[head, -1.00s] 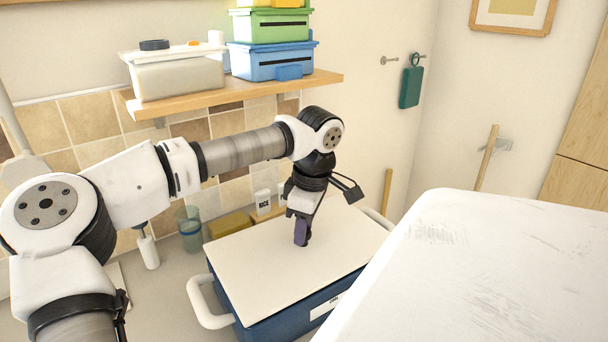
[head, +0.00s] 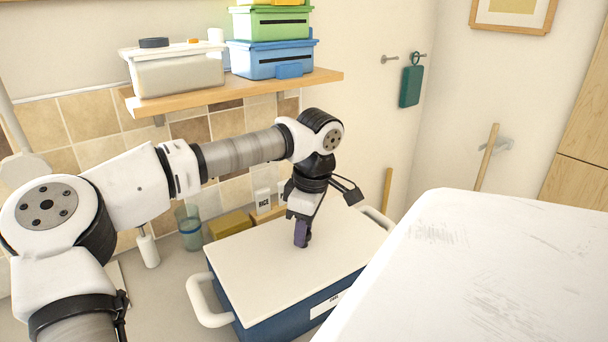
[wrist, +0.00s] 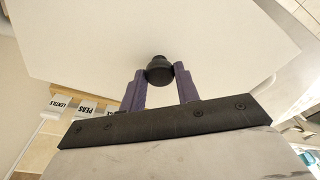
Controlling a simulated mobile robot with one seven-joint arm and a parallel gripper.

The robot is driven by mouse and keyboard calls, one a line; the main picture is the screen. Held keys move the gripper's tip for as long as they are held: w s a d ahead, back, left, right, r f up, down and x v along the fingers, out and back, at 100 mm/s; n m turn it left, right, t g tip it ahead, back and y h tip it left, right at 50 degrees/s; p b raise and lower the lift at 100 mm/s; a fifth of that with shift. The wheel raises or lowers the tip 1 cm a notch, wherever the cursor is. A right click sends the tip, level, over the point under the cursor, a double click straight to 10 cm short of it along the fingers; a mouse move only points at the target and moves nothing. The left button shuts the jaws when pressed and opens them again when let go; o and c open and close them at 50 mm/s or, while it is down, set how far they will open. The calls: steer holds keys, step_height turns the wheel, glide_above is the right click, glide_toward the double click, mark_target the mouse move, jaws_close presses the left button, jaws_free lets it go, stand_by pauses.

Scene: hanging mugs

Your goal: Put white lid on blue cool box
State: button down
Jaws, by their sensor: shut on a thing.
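The white lid (head: 265,275) lies flat over the top of the blue cool box (head: 290,318). In the head view its edges look lined up with the box; I cannot tell whether it is fully seated. My gripper (head: 301,240) points down at the middle of the lid. In the wrist view the purple fingers of my gripper (wrist: 160,88) are shut on the black knob (wrist: 159,69) of the white lid (wrist: 110,38). In the head view the fingers hide the knob. The box has white side handles, one at the near left.
A wooden shelf (head: 240,88) with several containers is on the wall behind my arm. A glass (head: 190,232) and small labelled boxes (head: 263,200) stand behind the cool box. A large white surface (head: 480,270) fills the right front, close to the box.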

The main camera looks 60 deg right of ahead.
mark_target(312, 247)
steer(key=shift+f, duration=0.2)
steer(key=c, duration=0.6)
jaws_free()
steer(key=shift+c, duration=0.2)
step_height(312, 247, up, 14)
steer(key=s+b, duration=0.1)
steer(key=b, duration=0.1)
steer(key=shift+s+d+f, duration=0.15)
steer(key=shift+s+d, duration=0.1)
steer(key=shift+s, duration=0.05)
